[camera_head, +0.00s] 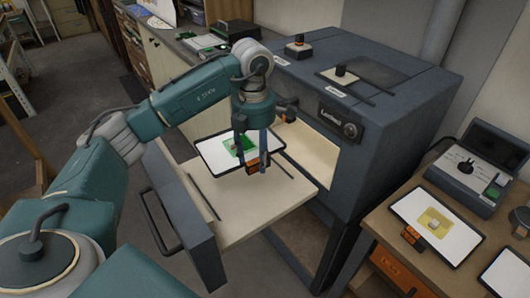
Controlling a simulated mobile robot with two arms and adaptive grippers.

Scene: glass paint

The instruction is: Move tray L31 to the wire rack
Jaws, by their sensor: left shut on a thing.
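A white tray (210,152) with a dark rim holds a green square piece (232,146). It is over the pale pulled-out shelf (245,208) of the dark kiln (385,130); I cannot tell whether it touches the shelf. My left gripper (252,166) points down and is shut on the tray's orange and black handle at the near side. I cannot read a label on this tray, and the fingers hide part of it. My right gripper is not in view. I cannot make out the wire rack for certain.
A wooden table (465,272) at the right bears a white tray (400,206) with a yellow piece, part of another tray (510,270) and a grey device (475,175). The kiln's drawer front (182,215) juts out at the left. Open floor lies left of it.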

